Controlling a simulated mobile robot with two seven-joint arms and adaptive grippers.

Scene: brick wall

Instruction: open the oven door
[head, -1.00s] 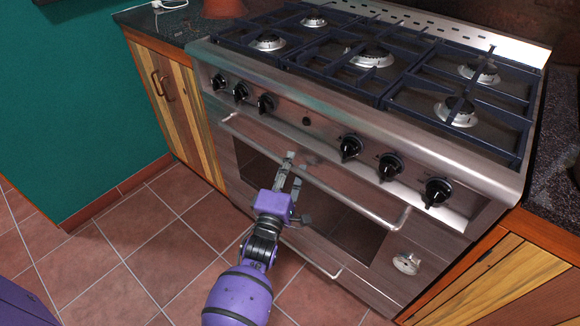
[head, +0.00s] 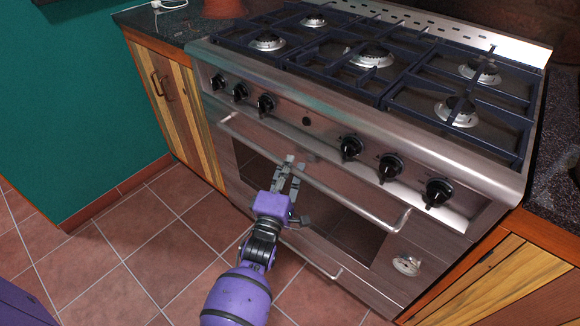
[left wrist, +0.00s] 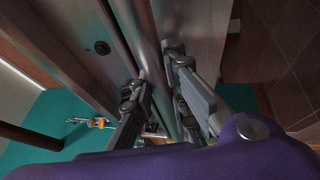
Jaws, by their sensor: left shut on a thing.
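The oven door (head: 338,222) is a steel front with a dark window, below the row of knobs. It looks shut in the head view. Its long steel bar handle (head: 352,203) runs along the door's top edge. My left gripper (head: 290,164) is shut on this handle, left of its middle. In the left wrist view the handle (left wrist: 152,50) passes between the two dark fingers of my gripper (left wrist: 158,80). The fingers hide the gripped stretch of the bar. My right gripper is in neither view.
Black knobs (head: 350,148) stick out above the handle. The cooktop with dark grates (head: 372,58) is on top. A wooden cabinet (head: 165,95) stands at left, another (head: 500,285) at right. The tiled floor (head: 140,250) in front is clear.

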